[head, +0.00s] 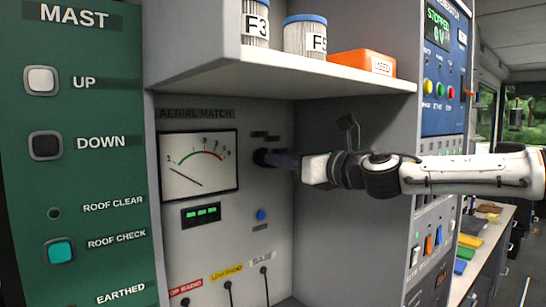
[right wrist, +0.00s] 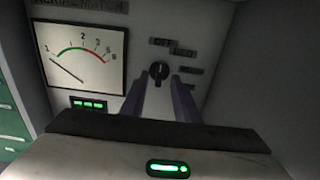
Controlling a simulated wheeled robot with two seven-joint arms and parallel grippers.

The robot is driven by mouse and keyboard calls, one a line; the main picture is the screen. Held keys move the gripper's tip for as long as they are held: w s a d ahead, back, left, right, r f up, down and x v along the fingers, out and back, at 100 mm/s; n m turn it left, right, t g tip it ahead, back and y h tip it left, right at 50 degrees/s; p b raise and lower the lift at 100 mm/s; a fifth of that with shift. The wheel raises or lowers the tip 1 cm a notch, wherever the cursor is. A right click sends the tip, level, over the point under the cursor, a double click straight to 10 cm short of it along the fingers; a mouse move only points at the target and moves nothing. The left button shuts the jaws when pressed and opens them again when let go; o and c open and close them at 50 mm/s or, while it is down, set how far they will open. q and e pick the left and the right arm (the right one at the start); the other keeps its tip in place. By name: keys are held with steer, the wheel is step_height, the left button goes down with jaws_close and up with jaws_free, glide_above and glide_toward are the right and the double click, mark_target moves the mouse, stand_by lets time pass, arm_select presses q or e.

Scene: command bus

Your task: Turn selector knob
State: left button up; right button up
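The black selector knob (right wrist: 159,70) is on the grey AERIAL MATCH panel (head: 275,215), right of the meter. It also shows at the fingertips in the head view (head: 262,157). My right gripper (head: 272,159) reaches in from the right, pointing at the panel. In the right wrist view its two purple-grey fingers (right wrist: 160,84) are apart, with the knob seen between and just beyond their tips. I cannot tell whether they touch it. Small labels sit above and right of the knob; the first reads OFF. My left gripper is not in view.
The meter (head: 198,165) has its needle low at the left. A green readout (head: 201,214) and a blue button (head: 261,214) are below. A shelf (head: 300,75) overhangs the panel, holding jars and an orange box (head: 362,61). A side wall (head: 350,225) stands right of the panel.

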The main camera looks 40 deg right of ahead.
steer(key=shift+w+a+f, duration=0.1)
steer(key=shift+w+a, duration=0.1)
steer(key=shift+w, duration=1.7)
jaws_close()
